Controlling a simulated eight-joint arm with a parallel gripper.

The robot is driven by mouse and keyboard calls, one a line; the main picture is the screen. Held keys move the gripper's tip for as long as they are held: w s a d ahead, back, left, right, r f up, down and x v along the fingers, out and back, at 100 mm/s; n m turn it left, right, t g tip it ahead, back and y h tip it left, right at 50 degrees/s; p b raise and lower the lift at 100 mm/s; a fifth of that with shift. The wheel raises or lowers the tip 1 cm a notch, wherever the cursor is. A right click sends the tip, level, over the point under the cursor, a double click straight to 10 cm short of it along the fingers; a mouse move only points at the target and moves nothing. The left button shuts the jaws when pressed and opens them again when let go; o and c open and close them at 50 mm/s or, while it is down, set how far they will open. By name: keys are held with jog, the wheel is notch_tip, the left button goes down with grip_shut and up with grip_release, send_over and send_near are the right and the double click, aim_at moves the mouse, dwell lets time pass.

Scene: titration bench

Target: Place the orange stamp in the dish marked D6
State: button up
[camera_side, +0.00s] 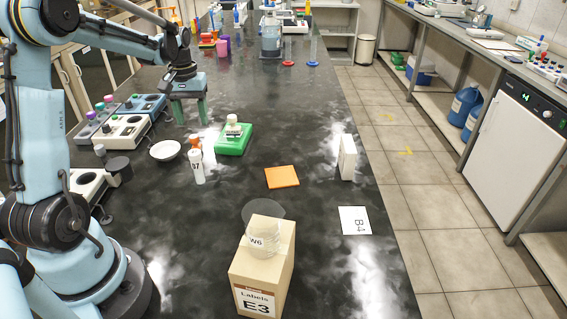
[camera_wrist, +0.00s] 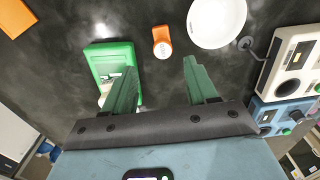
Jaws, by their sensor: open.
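My gripper (camera_side: 190,122) is open with its green fingers pointing down, empty, behind the white dish and green box in the side view. Its fingers also show in the wrist view (camera_wrist: 157,85). A small upright orange-and-white item (camera_side: 196,165) stands between dish and green box; I cannot tell whether it is the stamp. In the wrist view an orange piece with a white round end (camera_wrist: 161,35) lies beyond the fingertips. No D6 mark is readable. A clear dish marked W6 (camera_side: 264,246) sits on box E3.
Box E3 (camera_side: 262,275) stands at the front. A green box (camera_side: 233,146) carries a small white-topped object. A flat orange square (camera_side: 282,177), a white upright box (camera_side: 347,158) and a B4 card (camera_side: 354,221) lie right. Instruments (camera_side: 122,132) line the left. The middle has bare tabletop.

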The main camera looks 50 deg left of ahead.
aim_at(194, 136)
jog(key=f, duration=0.8)
jog(key=shift+s+a+f, duration=0.1)
jog(key=shift+s+f, duration=0.15)
jog(key=shift+f, duration=0.15)
grip_shut()
jog(key=shift+r, duration=0.15)
